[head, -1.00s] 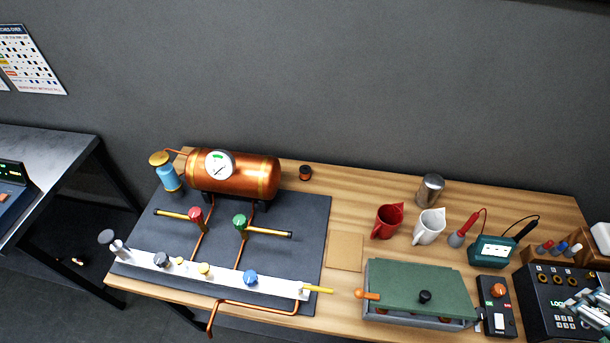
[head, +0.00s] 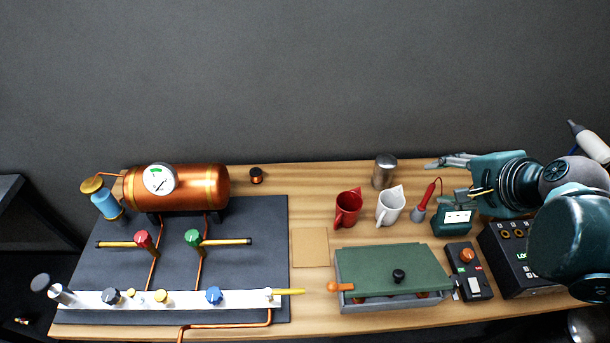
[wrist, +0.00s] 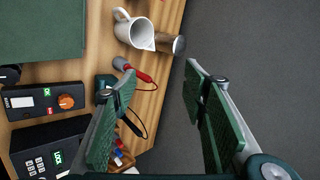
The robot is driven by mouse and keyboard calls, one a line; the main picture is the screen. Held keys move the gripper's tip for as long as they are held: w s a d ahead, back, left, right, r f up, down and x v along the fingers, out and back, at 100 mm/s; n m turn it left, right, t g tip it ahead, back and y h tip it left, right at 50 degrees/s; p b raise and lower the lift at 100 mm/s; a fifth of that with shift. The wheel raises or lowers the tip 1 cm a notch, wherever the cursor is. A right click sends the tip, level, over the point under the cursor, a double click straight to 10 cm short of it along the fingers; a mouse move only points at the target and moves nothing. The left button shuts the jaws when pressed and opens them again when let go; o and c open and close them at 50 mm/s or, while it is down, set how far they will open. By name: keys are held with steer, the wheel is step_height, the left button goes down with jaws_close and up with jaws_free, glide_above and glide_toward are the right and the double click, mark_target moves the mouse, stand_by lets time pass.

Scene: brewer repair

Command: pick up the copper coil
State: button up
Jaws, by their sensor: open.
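The copper coil appears to be the small dark spool with a copper-coloured band (head: 256,175) in the head view. It stands upright near the table's back edge, just right of the copper boiler (head: 190,188). My gripper (head: 447,163) is far to its right, above the back right part of the table, pointing left. In the wrist view my gripper (wrist: 158,78) has its two green-padded fingers wide apart with nothing between them. The coil does not show in the wrist view.
A metal canister (head: 384,172), a red jug (head: 347,208) and a white jug (head: 390,207) stand between my gripper and the coil. A red-handled probe (head: 425,198) and green meter (head: 453,217) are below my gripper. Wood around the coil's right side is clear.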

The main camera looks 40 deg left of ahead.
steer(key=a+f+m+g+y+b, duration=0.2)
steer(key=a+f, duration=0.2)
steer(key=a, duration=0.8)
steer(key=m+g+y+b, duration=0.4)
steer(key=m+g+b, duration=0.2)
steer(key=m+b, duration=0.1)
glide_toward(257, 173)
steer(key=shift+w+a+f, duration=0.15)
steer(key=shift+w+a, duration=0.05)
steer(key=shift+a, duration=0.05)
steer(key=shift+s+a+f, duration=0.25)
steer(key=shift+s+a, duration=0.15)
steer(key=shift+a, duration=0.1)
steer(key=shift+b+x, duration=0.4)
steer(key=shift+x, duration=0.75)
steer(key=shift+a+f, duration=0.1)
steer(key=shift+a, duration=0.05)
